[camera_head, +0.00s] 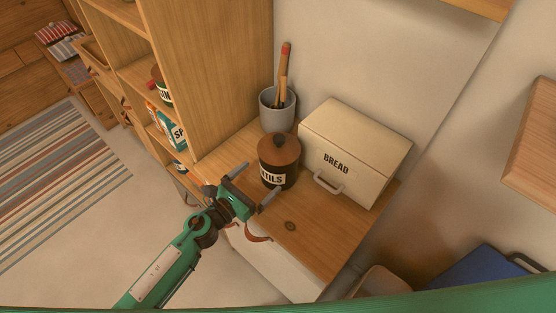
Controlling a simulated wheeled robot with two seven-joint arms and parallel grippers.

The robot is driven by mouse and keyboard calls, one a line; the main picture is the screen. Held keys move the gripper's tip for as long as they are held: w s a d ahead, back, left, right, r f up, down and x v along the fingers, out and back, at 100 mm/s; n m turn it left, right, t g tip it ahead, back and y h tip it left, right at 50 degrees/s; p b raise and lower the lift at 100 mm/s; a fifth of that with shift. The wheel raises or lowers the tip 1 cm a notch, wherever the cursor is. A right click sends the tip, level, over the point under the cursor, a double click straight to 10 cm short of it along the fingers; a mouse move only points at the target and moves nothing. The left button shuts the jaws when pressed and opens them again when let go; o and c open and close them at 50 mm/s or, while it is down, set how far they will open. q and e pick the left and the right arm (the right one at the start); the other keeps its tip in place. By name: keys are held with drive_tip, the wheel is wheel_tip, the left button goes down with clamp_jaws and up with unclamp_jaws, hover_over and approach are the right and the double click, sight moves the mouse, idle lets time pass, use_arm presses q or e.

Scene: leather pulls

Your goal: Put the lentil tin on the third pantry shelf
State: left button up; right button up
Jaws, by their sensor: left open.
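My right gripper is not in view.
A cream bread box (355,150) stands close right of the tin. A grey crock (277,110) with wooden utensils stands behind it. The tall wooden side panel (215,70) rises between counter and shelves. Striped rug (60,185) and open floor lie left. A blue object (485,270) is at lower right.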

sight(265, 173)
use_arm(q)
drive_tip(key=p+x, duration=0.1)
drive_tip(key=x, duration=0.3)
drive_tip(key=shift+w+d, duration=0.1)
drive_tip(key=shift+d, duration=0.05)
drive_tip(key=shift+f, duration=0.1)
drive_tip(key=c, duration=1.4)
